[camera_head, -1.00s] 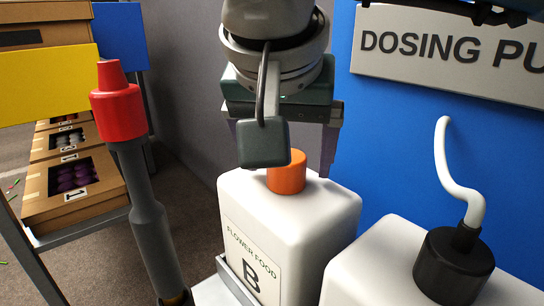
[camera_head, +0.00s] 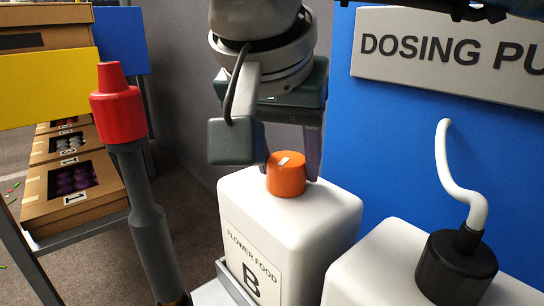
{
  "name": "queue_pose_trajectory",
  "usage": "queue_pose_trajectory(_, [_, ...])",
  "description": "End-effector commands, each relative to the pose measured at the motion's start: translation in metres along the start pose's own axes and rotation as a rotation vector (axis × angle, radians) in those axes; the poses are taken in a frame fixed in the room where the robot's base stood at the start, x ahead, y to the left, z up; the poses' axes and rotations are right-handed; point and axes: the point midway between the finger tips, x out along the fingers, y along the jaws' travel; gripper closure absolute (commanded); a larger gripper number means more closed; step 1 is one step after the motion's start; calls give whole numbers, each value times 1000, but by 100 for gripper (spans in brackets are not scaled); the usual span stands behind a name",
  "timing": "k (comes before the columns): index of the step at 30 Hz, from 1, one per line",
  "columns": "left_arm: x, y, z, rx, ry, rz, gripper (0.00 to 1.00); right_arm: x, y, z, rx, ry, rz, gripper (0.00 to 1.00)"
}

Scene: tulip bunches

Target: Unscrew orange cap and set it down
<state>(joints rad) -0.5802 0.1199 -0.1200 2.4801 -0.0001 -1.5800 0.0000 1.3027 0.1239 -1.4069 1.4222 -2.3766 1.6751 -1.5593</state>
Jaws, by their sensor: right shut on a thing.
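The orange cap (camera_head: 286,178) sits on top of the white canister (camera_head: 305,222) labelled Flower Food B. A small white mark shows on the cap's top. My right gripper (camera_head: 287,165) comes down from above and is shut on the cap. One finger shows at the cap's right side. The other finger is mostly hidden behind the dark block on my wrist. I cannot tell whether the cap is still threaded on the neck. My left gripper is not in view.
A second white canister (camera_head: 370,275) with a black cap (camera_head: 455,268) and a white tube (camera_head: 455,175) stands at front right. A blue panel with a dosing sign (camera_head: 450,50) is behind. A red-topped post (camera_head: 118,110) and shelves of boxes (camera_head: 75,190) are at left.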

Motion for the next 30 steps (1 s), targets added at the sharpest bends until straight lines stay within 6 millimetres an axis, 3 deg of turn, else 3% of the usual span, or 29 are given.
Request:
queue_pose_trajectory(3, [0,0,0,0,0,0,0,0,0,0,0,0,1,99])
queue_pose_trajectory(10, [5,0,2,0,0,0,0,1,1,-1,-160,2,-91,99])
queue_pose_trajectory(16, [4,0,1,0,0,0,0,0,0,0,-175,0,-100,99])
queue_pose_trajectory(17, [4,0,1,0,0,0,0,0,0,0,-175,0,-100,44])
queue_pose_trajectory(26, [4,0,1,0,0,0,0,0,0,0,-174,0,-99,11])
queue_pose_trajectory(30, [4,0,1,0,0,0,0,0,0,0,-174,0,-99,11])
